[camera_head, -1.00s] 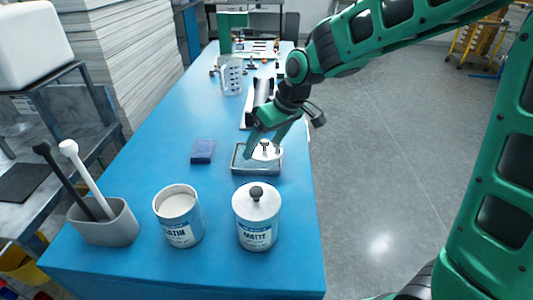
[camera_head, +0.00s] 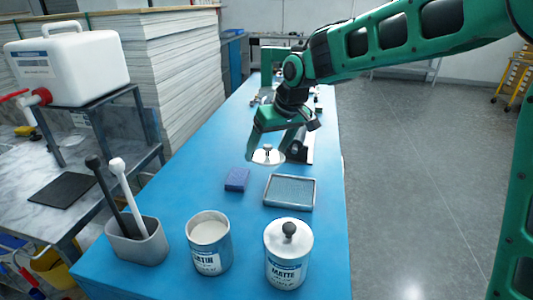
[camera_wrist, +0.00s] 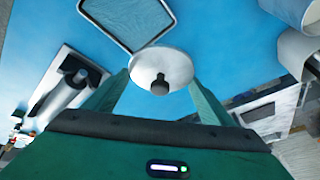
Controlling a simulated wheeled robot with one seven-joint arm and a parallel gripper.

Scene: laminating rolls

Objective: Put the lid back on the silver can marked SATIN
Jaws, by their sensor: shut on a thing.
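The open silver can marked SATIN (camera_head: 208,250) stands upright near the front of the blue table, with pale contents showing at its top. My gripper (camera_head: 267,148) is shut on a round silver lid (camera_head: 258,158) by its knob and holds it above the table, behind the sponge and tray. In the wrist view the lid (camera_wrist: 165,60) lies between my fingertips (camera_wrist: 160,82), its dark knob facing me. A second silver can, marked MATTE (camera_head: 286,268), stands right of the SATIN can with a dark-knobbed lid on.
A grey holder (camera_head: 137,248) with two upright handles stands left of the SATIN can. A white jug (camera_head: 68,65) sits on a stand at left.

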